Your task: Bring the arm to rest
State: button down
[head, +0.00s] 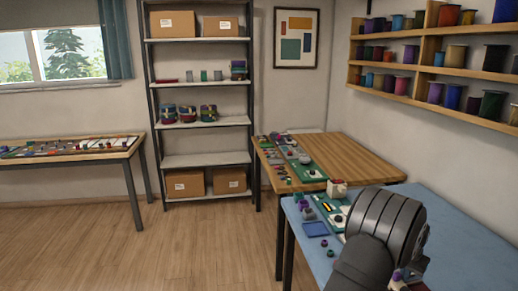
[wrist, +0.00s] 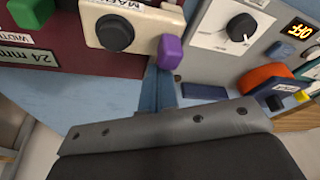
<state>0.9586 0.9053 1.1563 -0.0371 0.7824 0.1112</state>
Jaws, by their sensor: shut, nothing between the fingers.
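My arm (head: 385,225), dark grey, reaches over the blue-topped table (head: 470,235) in the head view and hides part of it. My gripper (wrist: 163,92) is shut and empty in the wrist view, its narrow fingers pointing up the picture from the grey bolted bar. The fingers are close to a cream box with a black knob (wrist: 114,33) and a purple knob (wrist: 170,52). I cannot tell whether they touch anything. The fingertips are not clear in the head view.
A grey box with a dial (wrist: 240,27) and lit "OFF" display is at right in the wrist view, near an orange part (wrist: 265,78). A maroon box (wrist: 50,50) is at left. A wooden table (head: 350,155) stands behind; spool shelves (head: 440,60) hang at right. Open floor (head: 180,245) lies left.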

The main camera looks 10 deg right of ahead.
jog(key=shift+d, duration=3.55)
jog(key=c, duration=2.1)
grip_release()
jog(key=o, duration=1.4)
jog(key=shift+r, duration=0.15)
jog(key=o, duration=0.7)
jog(key=s+a+r+m+y, duration=0.1)
jog(key=s+a+r+m, duration=0.1)
jog(key=s+r, duration=0.2)
jog(key=shift+s+r, duration=0.2)
jog(key=shift+r, duration=0.5)
jog(key=s+a+r+m+t+y, duration=0.2)
jog(key=s+a+r+m+t, duration=0.15)
jog(key=s+a+r, duration=0.6)
jog(key=w+d+x, duration=0.1)
jog(key=x, duration=0.8)
jog(key=shift+w+d+r+g, duration=0.15)
jog(key=shift+w+r+g, duration=0.1)
jog(key=shift+g, duration=0.1)
jog(key=shift+s+r+m, duration=0.1)
jog(key=shift+m, duration=0.15)
